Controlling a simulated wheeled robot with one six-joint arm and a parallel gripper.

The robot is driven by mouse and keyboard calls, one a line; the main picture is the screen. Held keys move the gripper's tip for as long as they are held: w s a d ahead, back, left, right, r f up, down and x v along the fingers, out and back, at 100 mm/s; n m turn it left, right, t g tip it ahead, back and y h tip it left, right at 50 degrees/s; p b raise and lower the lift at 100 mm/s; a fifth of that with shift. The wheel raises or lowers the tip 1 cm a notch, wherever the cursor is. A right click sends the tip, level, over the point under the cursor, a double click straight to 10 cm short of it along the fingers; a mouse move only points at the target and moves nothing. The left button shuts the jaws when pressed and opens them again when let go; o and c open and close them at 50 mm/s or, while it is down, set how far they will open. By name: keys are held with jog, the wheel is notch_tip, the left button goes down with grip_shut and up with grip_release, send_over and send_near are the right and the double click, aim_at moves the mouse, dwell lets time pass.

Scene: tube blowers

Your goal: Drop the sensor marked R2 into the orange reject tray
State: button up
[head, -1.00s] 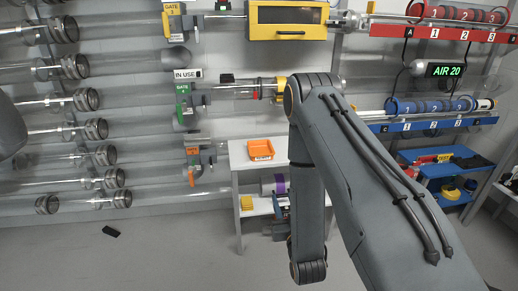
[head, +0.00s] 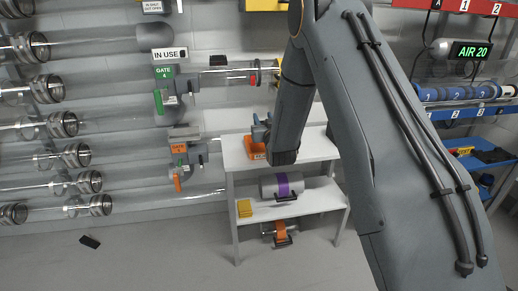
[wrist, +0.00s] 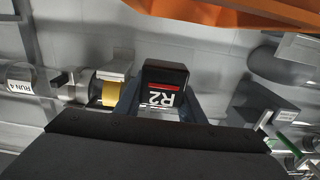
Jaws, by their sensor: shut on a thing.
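The sensor marked R2 (wrist: 164,82) is a dark block with a red stripe and a white label, which reads upside down in the wrist view. My gripper (wrist: 161,100) is shut on it, one finger at each side. The orange reject tray (wrist: 235,14) shows along the top edge of the wrist view, apart from the sensor in the picture. In the head view the tray (head: 253,153) is on the top of a white shelf unit, partly hidden by my gripper (head: 261,130) and wrist. The sensor cannot be made out in the head view.
The white shelf unit (head: 229,151) holds a grey cylinder with a purple band (head: 283,186) and a yellow block (head: 244,208) on its lower shelf. Glass tubes with an orange-marked gate (head: 181,150) stand to its left. The top's right part looks bare.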

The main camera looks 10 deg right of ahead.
jog(key=b, duration=0.4)
send_over(263, 145)
jog(key=shift+w+f, duration=0.15)
jog(key=shift+f, duration=2.8)
jog(key=o, duration=1.1)
jog(key=s+p, duration=0.1)
jog(key=s, duration=0.7)
